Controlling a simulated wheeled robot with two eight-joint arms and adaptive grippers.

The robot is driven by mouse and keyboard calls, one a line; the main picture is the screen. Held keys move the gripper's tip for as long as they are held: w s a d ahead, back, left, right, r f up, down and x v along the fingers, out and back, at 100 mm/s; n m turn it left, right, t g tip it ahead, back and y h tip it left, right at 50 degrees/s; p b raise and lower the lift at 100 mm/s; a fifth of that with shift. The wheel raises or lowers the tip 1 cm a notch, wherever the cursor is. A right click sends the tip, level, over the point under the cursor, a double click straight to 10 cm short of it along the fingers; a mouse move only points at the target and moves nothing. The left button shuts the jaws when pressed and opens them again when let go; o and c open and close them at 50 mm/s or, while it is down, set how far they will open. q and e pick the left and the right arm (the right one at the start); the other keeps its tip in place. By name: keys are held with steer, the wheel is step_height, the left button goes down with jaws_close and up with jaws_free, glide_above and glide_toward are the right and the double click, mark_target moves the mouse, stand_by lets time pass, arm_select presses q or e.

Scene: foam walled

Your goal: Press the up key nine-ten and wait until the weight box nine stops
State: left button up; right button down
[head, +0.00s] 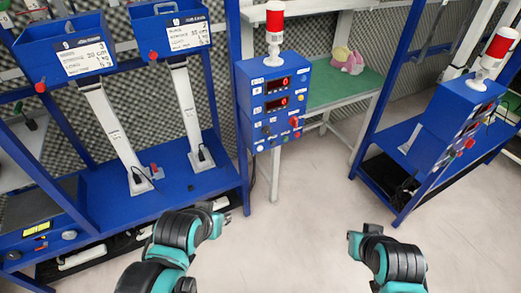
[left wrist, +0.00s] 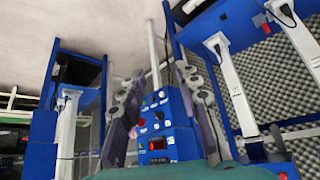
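A blue control box (head: 275,100) stands on a post in the middle of the head view, with two red displays, small keys and knobs, and a red-and-white lamp on top. Its key labels are too small to read. Two blue weight boxes (head: 75,50) (head: 172,30) with white labels stand on white posts at the left; I cannot make out a nine. My left gripper (head: 222,212) is below and left of the control box, apart from it. In the left wrist view its fingers (left wrist: 160,105) are spread, with the control box (left wrist: 180,140) showing between them. My right gripper (head: 360,240) is lower right, touching nothing; its finger opening is unclear.
A second control box (head: 455,115) with a lamp stands on a blue frame (head: 400,190) at the right. A green-topped table (head: 335,85) with a pink and yellow toy (head: 348,62) is behind. The pale floor (head: 300,215) between the frames is clear.

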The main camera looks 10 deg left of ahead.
arm_select(q)
jaws_close()
stand_by(1.1)
